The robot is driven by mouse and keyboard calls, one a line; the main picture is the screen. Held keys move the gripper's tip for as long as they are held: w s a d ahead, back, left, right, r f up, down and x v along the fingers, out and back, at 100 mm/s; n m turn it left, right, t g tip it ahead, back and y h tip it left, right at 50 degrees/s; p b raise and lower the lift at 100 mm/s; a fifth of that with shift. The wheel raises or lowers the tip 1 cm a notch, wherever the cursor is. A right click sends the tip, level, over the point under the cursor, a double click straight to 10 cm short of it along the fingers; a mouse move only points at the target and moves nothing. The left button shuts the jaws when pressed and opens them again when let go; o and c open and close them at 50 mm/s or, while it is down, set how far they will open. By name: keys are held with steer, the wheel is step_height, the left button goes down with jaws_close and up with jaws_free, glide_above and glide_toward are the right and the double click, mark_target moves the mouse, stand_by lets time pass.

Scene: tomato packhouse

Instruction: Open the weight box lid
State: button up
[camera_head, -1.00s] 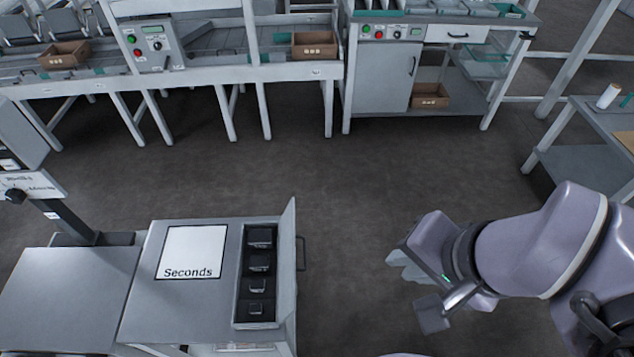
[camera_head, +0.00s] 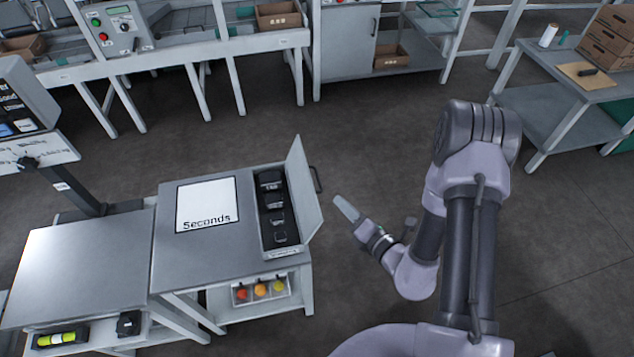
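The weight box (camera_head: 262,250) is set into the right end of the grey bench top. Its lid (camera_head: 304,187) stands open, tilted up along the right side. Several dark weights (camera_head: 275,216) sit in a row inside the box. My gripper (camera_head: 345,207) is to the right of the raised lid, apart from it, with clear floor between them. It is seen edge-on, so I cannot tell whether its fingers are apart. Nothing shows in its grip.
A sheet marked "Seconds" (camera_head: 207,204) lies on the bench left of the box. A handle (camera_head: 317,180) sticks out at the bench's right side. A small tray of coloured tomatoes (camera_head: 261,290) is on the shelf below. The floor right of the bench is open.

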mark_target(318, 179)
steer(key=b+x, duration=0.2)
steer(key=x, duration=1)
steer(key=shift+w+a, duration=0.2)
steer(key=shift+a, duration=0.1)
jaws_close()
stand_by(0.7)
